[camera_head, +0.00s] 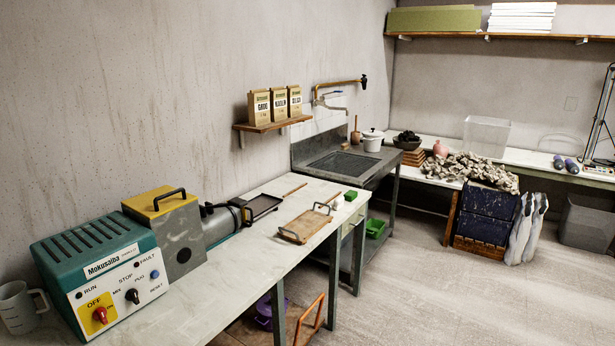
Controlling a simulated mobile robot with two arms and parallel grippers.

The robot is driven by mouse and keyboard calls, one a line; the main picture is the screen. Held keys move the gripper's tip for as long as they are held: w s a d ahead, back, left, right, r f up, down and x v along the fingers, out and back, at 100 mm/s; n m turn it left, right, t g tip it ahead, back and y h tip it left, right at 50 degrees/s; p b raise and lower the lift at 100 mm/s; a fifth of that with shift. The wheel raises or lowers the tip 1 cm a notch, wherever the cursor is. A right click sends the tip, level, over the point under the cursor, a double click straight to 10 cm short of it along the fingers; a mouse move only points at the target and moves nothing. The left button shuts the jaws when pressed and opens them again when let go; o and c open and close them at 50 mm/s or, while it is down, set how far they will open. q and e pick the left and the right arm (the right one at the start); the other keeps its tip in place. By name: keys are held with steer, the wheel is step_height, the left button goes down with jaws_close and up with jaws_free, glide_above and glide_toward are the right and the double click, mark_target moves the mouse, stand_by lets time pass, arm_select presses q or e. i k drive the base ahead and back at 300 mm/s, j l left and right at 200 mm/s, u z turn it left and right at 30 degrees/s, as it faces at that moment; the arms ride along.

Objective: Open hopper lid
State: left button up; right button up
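The hopper is a grey box (184,240) on the pug mill, standing on the white table at the left. Its yellow lid (148,203) lies flat on top and looks closed. A dark barrel (222,222) runs from the hopper to the right. Neither of my grippers shows in this view.
A grey measuring jug (17,308) stands left of the control box. A wooden board with handles (303,227) lies farther along the table (215,290). Beyond are a sink (342,163) and a shelf with boxes (268,125). Floor at the right (440,290) is clear.

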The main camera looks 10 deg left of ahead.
mark_target(156, 202)
steer(key=i+j, duration=0.1)
steer(key=j, duration=0.3)
steer(key=i+j, duration=0.1)
steer(key=j, duration=0.3)
steer(key=i+j+u, duration=0.1)
steer(key=j, duration=0.3)
